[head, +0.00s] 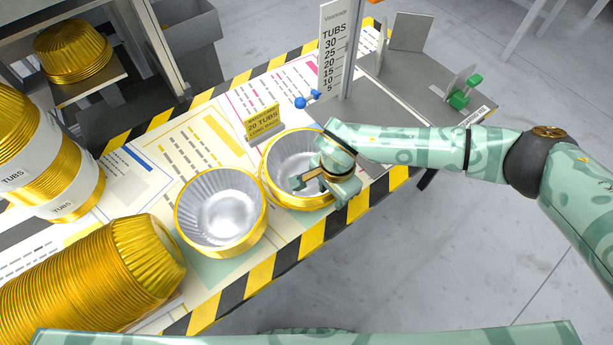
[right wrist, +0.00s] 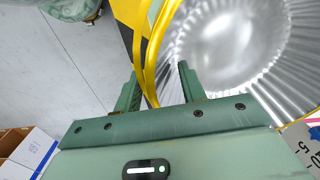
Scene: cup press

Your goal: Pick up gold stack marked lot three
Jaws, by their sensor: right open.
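Two silver-lined gold tubs or tub stacks stand open side up on the table: the right one (head: 290,150) and the middle one (head: 220,212). A small yellow sign reading 20 TUBS (head: 263,121) stands behind the right one. I cannot read a lot three mark on any stack. My right gripper (head: 311,184) is over the near right rim of the right stack. In the right wrist view the open fingers (right wrist: 158,88) have the gold rim (right wrist: 152,55) passing between them, not clamped. My left gripper is not in view.
A long gold stack (head: 90,280) lies on its side at lower left. Banded stacks marked TUBS (head: 60,185) stand behind it. A tub-count gauge (head: 333,50) rises behind the right stack. The table's striped front edge (head: 280,270) is close by.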

